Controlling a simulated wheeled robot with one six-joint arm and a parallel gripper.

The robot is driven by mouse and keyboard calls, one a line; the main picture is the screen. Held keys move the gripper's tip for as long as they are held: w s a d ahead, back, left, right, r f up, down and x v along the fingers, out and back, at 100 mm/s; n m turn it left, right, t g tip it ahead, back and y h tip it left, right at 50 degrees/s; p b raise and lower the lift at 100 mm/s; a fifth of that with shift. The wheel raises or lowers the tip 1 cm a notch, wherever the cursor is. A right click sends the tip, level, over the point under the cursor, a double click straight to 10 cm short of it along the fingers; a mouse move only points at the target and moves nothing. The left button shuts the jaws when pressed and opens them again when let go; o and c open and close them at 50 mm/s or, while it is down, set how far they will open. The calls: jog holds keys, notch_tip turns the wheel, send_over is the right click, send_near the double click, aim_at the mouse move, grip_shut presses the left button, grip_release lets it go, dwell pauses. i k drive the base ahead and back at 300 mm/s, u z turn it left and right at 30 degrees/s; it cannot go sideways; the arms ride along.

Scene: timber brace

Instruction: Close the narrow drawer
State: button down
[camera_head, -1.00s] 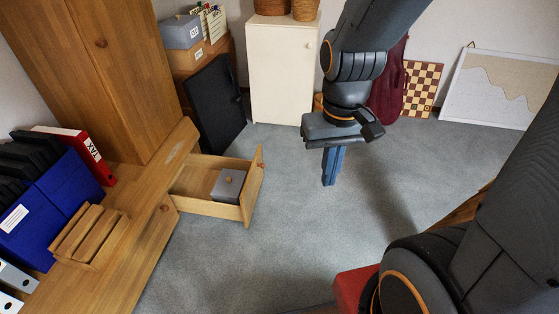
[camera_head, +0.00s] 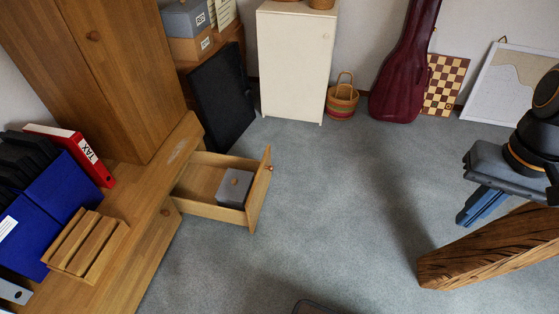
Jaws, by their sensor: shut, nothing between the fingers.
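The narrow wooden drawer (camera_head: 213,208) stands pulled out from the low wooden bench unit at the left. The drawer's front panel (camera_head: 262,187) faces right and carries a small knob. My gripper (camera_head: 476,206) is at the right side of the view, well apart from the drawer, with its blue fingers together and nothing between them. Part of my arm is cut off by the right edge.
A thick timber beam (camera_head: 490,247) crosses the lower right, close to my gripper. A black panel (camera_head: 222,100) leans behind the drawer, and a white cabinet (camera_head: 291,65) stands at the back. The carpet (camera_head: 330,190) between drawer and beam is clear.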

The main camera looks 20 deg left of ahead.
aim_at(193, 192)
jog(key=i, duration=0.9)
jog(key=u, duration=2.1)
